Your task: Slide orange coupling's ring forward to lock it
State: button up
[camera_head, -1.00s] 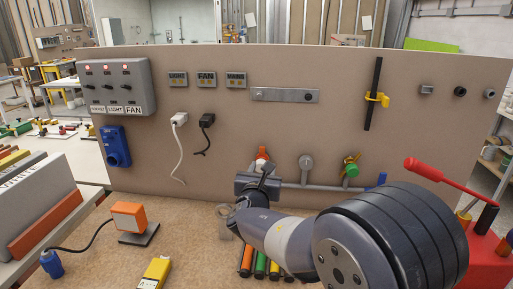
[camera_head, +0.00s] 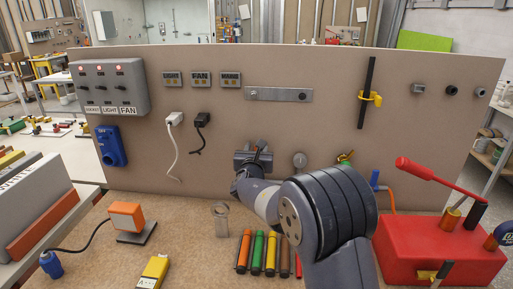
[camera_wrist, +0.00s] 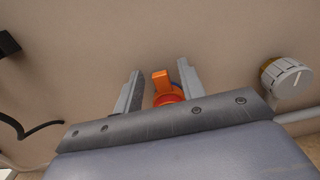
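The orange coupling (camera_wrist: 164,91) shows in the wrist view, with an upright orange tab and a round orange body against the beige panel. My gripper (camera_wrist: 158,80) is open, with one grey finger on each side of the coupling. I see gaps beside the tab; whether a finger touches the coupling's body I cannot tell. The lower part of the coupling is hidden behind my gripper's front edge. In the head view my gripper (camera_head: 257,147) is up at the panel and hides the coupling.
A grey round knob (camera_wrist: 286,79) is right of my gripper on a pipe. A black cable (camera_wrist: 35,130) hangs left. On the bench lie several coloured tubes (camera_head: 258,253), a grey ring-ended piece (camera_head: 221,220) and a red box (camera_head: 437,250) with a lever.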

jog(key=shift+c, duration=0.2)
grip_shut()
dwell(0.5)
